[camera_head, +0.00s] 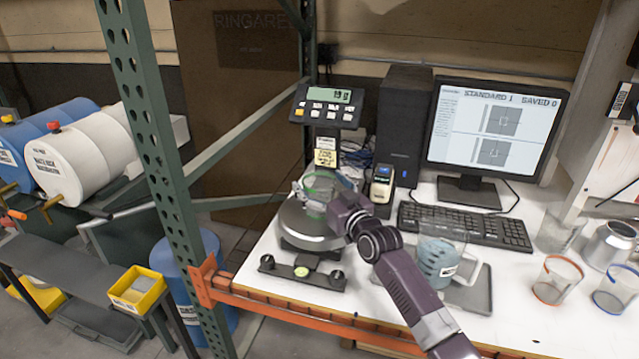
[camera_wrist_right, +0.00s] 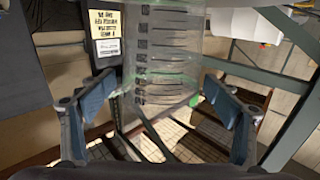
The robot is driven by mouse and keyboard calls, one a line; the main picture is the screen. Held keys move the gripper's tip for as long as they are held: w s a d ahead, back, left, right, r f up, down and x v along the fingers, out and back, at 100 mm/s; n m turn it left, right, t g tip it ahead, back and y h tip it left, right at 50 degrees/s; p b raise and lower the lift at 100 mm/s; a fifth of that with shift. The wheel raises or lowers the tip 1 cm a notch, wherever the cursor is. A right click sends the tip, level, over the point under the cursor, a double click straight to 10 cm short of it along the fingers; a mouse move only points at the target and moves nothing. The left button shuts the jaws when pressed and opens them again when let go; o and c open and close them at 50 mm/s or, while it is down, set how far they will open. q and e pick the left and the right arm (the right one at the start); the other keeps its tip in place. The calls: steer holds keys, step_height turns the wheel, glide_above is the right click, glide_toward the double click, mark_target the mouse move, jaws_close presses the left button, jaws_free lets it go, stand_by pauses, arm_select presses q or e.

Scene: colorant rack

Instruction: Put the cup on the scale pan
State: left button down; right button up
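The cup (camera_head: 321,184) is clear with a green rim and is over the round metal scale pan (camera_head: 298,224) in the head view. I cannot tell whether its base touches the pan. The right wrist view shows the cup (camera_wrist_right: 165,60) with dark scale marks between the two blue finger pads. My left gripper is not in view.
A monitor (camera_head: 497,127), keyboard (camera_head: 465,226) and black computer tower (camera_head: 404,120) stand behind my arm. A blue-grey vessel (camera_head: 437,261) is close to my forearm. Orange-rimmed (camera_head: 556,280) and blue-rimmed (camera_head: 615,289) cups stand at right. A green rack post (camera_head: 160,130) rises left.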

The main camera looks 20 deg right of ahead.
steer(key=shift+r, duration=0.2)
steer(key=shift+s+f, duration=0.15)
steer(key=shift+s, duration=0.15)
steer(key=s+d+b, duration=0.2)
steer(key=s, duration=0.9)
steer(key=shift+s, duration=0.15)
steer(key=shift+d, duration=0.1)
